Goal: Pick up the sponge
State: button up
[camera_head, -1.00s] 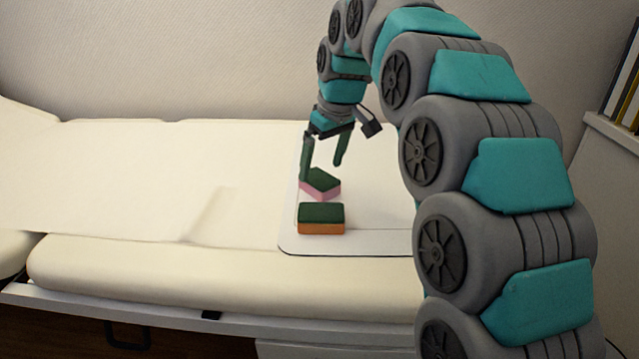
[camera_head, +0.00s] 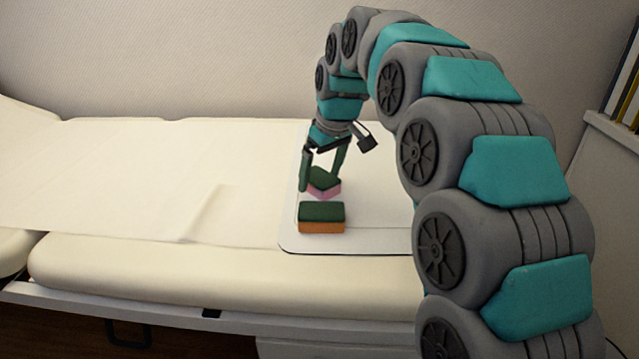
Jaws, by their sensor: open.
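Two sponges rest on a white board (camera_head: 370,236) on the padded bench. The nearer sponge (camera_head: 321,217) has a dark green top and an orange lower layer. The farther sponge (camera_head: 324,186) has a dark green top and a pink lower layer, and it lies turned at an angle. My gripper (camera_head: 320,185) points down at the farther sponge, open, with one finger at its left side and the other behind it or at its right. I cannot tell whether the fingers touch it. The fingers hide part of this sponge.
The cream padded bench (camera_head: 130,265) extends to the left under a white paper sheet (camera_head: 110,180), clear of objects. A plain wall stands behind. Books (camera_head: 628,100) stand on a white shelf (camera_head: 610,128) at the right edge. My arm covers much of the right side.

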aim_at(321, 177)
jog(key=c, duration=1.5)
jog(key=shift+o, duration=0.2)
notch_tip(321, 177, up, 10)
jog(key=shift+r, duration=0.25)
